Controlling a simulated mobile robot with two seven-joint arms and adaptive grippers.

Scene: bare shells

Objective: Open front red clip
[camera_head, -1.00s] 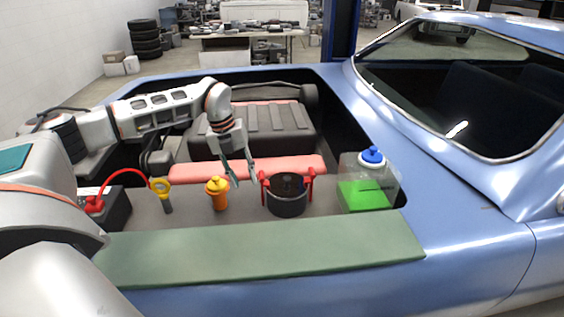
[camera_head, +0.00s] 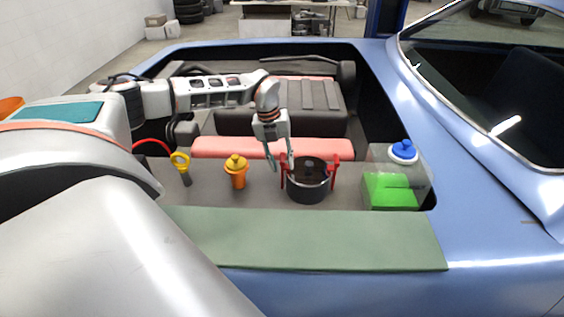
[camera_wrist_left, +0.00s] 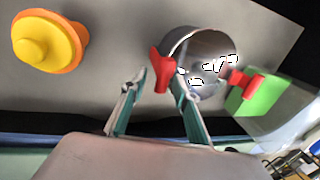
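A round dark metal canister (camera_head: 307,188) stands on the grey deck of the bay, with a red clip on each side. The left red clip (camera_head: 284,168) and the right red clip (camera_head: 336,166) stand upright against its wall. My left gripper (camera_head: 281,162) points down just left of the canister, fingers apart and empty. In the left wrist view, my left gripper (camera_wrist_left: 157,92) shows two separated fingers. The right finger overlaps or lies very near the left red clip (camera_wrist_left: 162,70); contact is unclear. The canister (camera_wrist_left: 203,48) is open-topped there. My right gripper is out of view.
A clear tank with green liquid (camera_head: 390,190) and blue cap is close on the right. A green ledge (camera_head: 320,240) runs along the front.

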